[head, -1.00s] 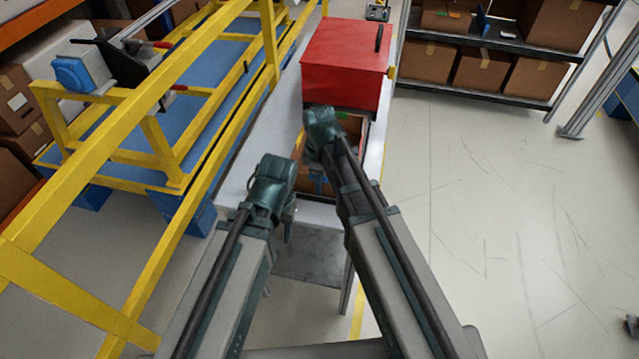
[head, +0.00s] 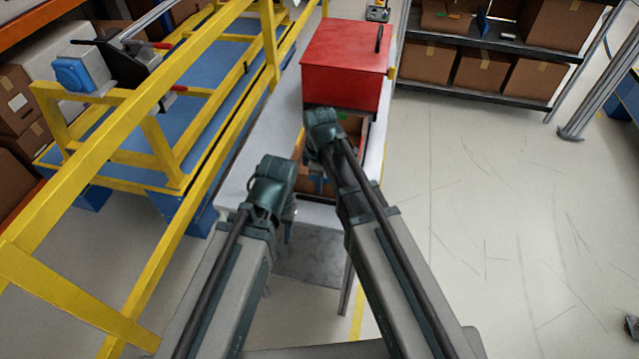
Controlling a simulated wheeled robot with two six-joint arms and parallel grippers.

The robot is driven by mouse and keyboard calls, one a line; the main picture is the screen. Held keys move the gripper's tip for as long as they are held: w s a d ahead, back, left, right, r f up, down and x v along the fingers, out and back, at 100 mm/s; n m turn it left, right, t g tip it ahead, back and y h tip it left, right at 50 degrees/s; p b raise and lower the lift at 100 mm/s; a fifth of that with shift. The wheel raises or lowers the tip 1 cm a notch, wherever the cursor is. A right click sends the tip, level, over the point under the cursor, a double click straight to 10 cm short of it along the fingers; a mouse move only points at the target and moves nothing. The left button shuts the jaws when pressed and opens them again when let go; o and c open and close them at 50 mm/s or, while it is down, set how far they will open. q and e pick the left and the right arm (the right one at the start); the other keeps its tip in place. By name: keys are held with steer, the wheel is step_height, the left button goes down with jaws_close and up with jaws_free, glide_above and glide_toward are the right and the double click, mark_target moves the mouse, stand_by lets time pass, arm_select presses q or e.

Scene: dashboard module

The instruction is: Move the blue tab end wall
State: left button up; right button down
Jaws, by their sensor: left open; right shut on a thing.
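A brown open box (head: 318,190) sits on the white table in front of the red box. My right gripper (head: 318,178) reaches down into the brown box. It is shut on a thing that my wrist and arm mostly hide. A small blue patch shows there, but I cannot make out the shape of the blue tab end wall. My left gripper (head: 289,232) is open and points down at the table's near edge, left of the brown box. Its fingers are small and partly hidden by my wrist.
A red box (head: 345,65) with a dark handle stands behind the brown box on the white table (head: 248,165). A yellow frame (head: 150,165) runs along the left. Shelving with cardboard boxes (head: 480,68) stands at the back right.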

stand_by(0.5)
steer(key=shift+w+g, duration=0.5)
steer(key=shift+w, duration=0.05)
steer(key=shift+w+d+f+g+y+b, duration=0.15)
steer(key=shift+w+g+y+b, duration=0.15)
steer(key=shift+w+g+b, duration=0.15)
steer(key=shift+w+f+g+b, duration=0.15)
steer(key=shift+g+b, duration=0.15)
steer(key=shift+g, duration=0.35)
steer(key=shift+d+g+y+b, duration=0.15)
steer(key=shift+g+y+b, duration=0.35)
steer(key=shift+g+b, duration=0.4)
